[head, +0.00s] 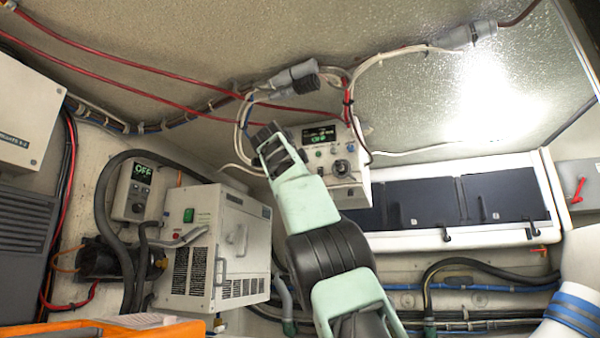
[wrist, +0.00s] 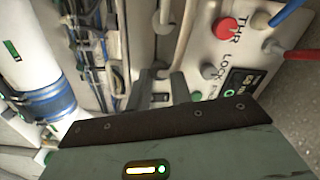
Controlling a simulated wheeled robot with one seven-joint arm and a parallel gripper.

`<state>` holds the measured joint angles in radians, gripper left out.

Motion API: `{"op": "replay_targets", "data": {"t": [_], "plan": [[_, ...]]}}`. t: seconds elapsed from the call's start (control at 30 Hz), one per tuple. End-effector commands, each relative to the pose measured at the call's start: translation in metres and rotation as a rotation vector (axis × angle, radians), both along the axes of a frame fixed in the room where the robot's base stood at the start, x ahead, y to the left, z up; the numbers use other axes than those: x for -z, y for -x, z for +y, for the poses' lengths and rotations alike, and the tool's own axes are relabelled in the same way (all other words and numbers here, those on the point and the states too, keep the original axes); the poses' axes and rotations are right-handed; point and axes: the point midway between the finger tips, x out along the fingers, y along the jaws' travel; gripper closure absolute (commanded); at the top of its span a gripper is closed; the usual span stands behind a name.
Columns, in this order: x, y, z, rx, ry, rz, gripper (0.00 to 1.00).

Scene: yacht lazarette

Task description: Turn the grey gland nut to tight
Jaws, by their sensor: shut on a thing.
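My gripper (wrist: 160,86) is shut at the left edge of a white control box, which shows in the head view (head: 350,187). A small grey piece between its dark fingers looks like the grey gland nut (wrist: 160,74); the fingers hide most of it, and I cannot read how tight it is. A pale cable (wrist: 165,14) runs up from there. In the head view my gripper (head: 266,134) covers the spot. The box face in the wrist view carries the words THR and LOCK.
A red button-like part (wrist: 226,28), a green one (wrist: 197,96) and a lit display (wrist: 241,82) are close to the fingers. A white cabinet (head: 213,262) stands at lower left; dark panels (head: 455,203) are at right.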

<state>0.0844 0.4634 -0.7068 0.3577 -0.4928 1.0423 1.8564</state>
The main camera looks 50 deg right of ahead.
Motion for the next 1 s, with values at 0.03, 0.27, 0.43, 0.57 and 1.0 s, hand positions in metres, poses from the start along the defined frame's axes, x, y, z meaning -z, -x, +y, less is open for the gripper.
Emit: {"op": "replay_targets", "data": {"t": [0.03, 0.27, 0.43, 0.57, 1.0], "plan": [[0.0012, -0.0003, -0.0002, 0.001, -0.008, -0.012, 1.0], [0.0014, -0.0001, -0.0004, 0.001, -0.023, -0.047, 1.0], [0.0014, 0.0, -0.0004, 0.002, -0.025, -0.051, 1.0], [0.0014, 0.0, -0.0004, 0.002, -0.025, -0.05, 1.0], [0.0008, 0.0001, -0.0001, 0.001, -0.023, -0.05, 0.57]]}}
